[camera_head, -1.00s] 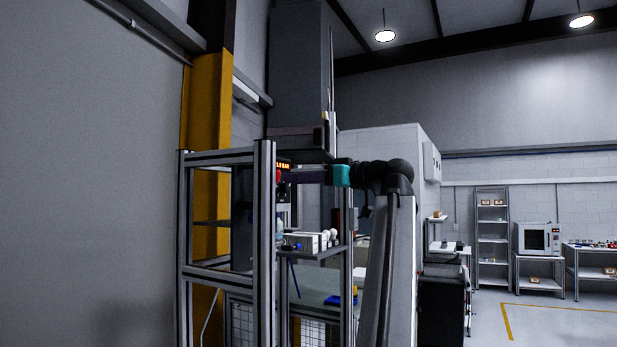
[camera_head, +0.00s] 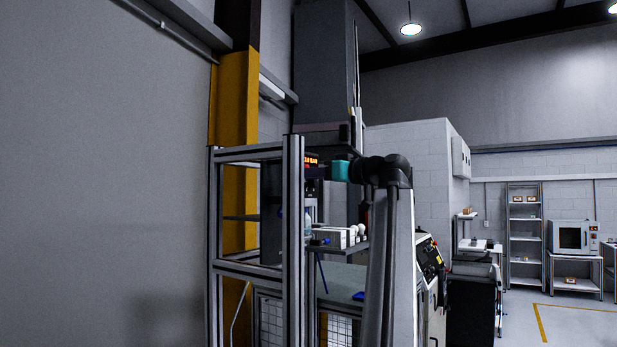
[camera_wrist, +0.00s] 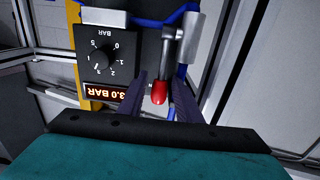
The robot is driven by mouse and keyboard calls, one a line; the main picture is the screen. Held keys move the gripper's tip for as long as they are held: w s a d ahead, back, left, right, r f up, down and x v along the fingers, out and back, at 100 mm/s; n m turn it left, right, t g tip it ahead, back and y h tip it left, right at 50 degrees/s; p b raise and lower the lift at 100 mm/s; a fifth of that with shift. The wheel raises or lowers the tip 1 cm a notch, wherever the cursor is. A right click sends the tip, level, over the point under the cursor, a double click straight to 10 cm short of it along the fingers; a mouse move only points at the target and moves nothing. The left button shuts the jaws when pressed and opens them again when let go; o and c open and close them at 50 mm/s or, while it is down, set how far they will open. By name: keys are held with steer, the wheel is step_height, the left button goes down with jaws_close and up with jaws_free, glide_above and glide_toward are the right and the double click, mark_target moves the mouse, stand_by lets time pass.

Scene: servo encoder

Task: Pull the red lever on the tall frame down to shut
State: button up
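The lever has a metal arm and a red tip (camera_wrist: 159,92), seen in the wrist view, where the picture is upside down. My gripper (camera_wrist: 160,88) is open, with one dark finger on each side of the red tip. Small gaps seem to show between tip and fingers; I cannot tell whether either touches. In the head view the tall metal frame (camera_head: 293,240) stands left of my arm, and its front post hides the lever. The teal part of my gripper shows just right of that post.
Beside the lever is a black dial (camera_wrist: 101,58) and a lit display (camera_wrist: 105,92) reading 3.0 BAR. A shelf with white blocks (camera_head: 330,237) sits below my wrist. A yellow column (camera_head: 233,150) stands behind the frame. Open floor (camera_head: 575,325) lies at the right.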

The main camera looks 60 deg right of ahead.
steer(key=c, duration=0.4)
steer(key=shift+s, duration=0.1)
steer(key=shift+s+f+b, duration=0.15)
steer(key=shift+s+b, duration=0.25)
steer(key=shift+s, duration=0.3)
steer(key=shift+s+f+b, duration=0.25)
steer(key=shift+s+b, duration=0.15)
steer(key=shift+s, duration=0.2)
stand_by(0.5)
